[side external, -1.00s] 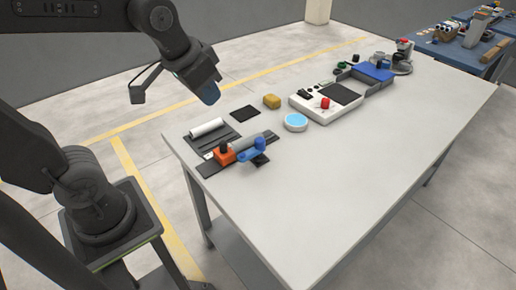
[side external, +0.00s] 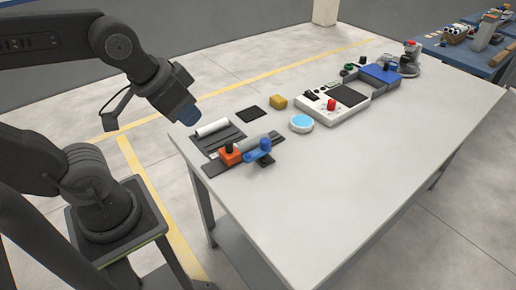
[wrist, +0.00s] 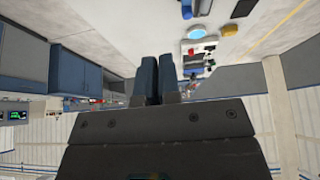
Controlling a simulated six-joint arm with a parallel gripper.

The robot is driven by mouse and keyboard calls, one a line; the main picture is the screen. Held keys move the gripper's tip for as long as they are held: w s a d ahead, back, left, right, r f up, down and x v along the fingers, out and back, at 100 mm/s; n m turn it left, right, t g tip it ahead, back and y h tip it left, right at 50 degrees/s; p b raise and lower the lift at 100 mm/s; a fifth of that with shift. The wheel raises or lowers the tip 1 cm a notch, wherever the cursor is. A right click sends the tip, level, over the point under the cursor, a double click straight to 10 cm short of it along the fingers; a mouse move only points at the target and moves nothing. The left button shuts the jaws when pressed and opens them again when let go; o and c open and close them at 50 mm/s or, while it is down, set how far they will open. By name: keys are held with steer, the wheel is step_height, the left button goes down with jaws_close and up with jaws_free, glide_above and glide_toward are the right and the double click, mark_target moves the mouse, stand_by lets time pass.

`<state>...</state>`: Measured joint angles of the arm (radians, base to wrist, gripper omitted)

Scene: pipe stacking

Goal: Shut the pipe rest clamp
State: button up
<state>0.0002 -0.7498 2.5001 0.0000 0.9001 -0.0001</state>
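The pipe rest at the table's near left end, in the side view, has an orange block (side external: 230,156) with a black knob on top. A blue clamp part (side external: 264,146) stands beside it, with a grey pipe (side external: 258,139) behind. Whether the clamp is open or closed is too small to tell. My gripper (side external: 188,117) hangs above the table's left corner, left of the rest and apart from it. In the wrist view its two blue fingers (wrist: 158,78) sit side by side, with nothing visible between them. A blue part at the top edge (wrist: 187,10) may be the clamp.
A white pipe (side external: 212,128) lies on a dark rack behind the rest. A black pad (side external: 252,115), yellow block (side external: 278,102), light blue disc (side external: 302,123) and a white panel with a red knob (side external: 331,104) stand farther along. The table's front (side external: 330,190) is clear.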

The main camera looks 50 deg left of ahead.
steer(key=shift+o, duration=0.6)
steer(key=shift+w+r, duration=0.1)
steer(key=shift+w, duration=0.1)
steer(key=o, duration=0.8)
steer(key=w+g, duration=0.1)
steer(key=w, duration=0.2)
steer(key=w+a, duration=0.1)
steer(key=w, duration=0.3)
steer(key=w+a+n+g, duration=0.1)
steer(key=w, duration=0.3)
steer(key=shift+a+f+g, duration=0.15)
steer(key=shift+f+g, duration=0.15)
steer(key=shift+f, duration=0.05)
steer(key=shift+o, duration=0.3)
steer(key=w+a+f+g, duration=0.1)
steer(key=w+f, duration=0.1)
steer(key=w, duration=0.3)
steer(key=shift+a+f+n, duration=0.25)
steer(key=shift+f+n, duration=0.05)
steer(key=g, duration=0.2)
glide_above(266, 140)
step_height(266, 140, down, 7)
steer(key=shift+n, duration=0.3)
step_height(266, 140, down, 14)
steer(key=shift+s+r, duration=0.1)
steer(key=shift+c, duration=0.4)
jaws_close()
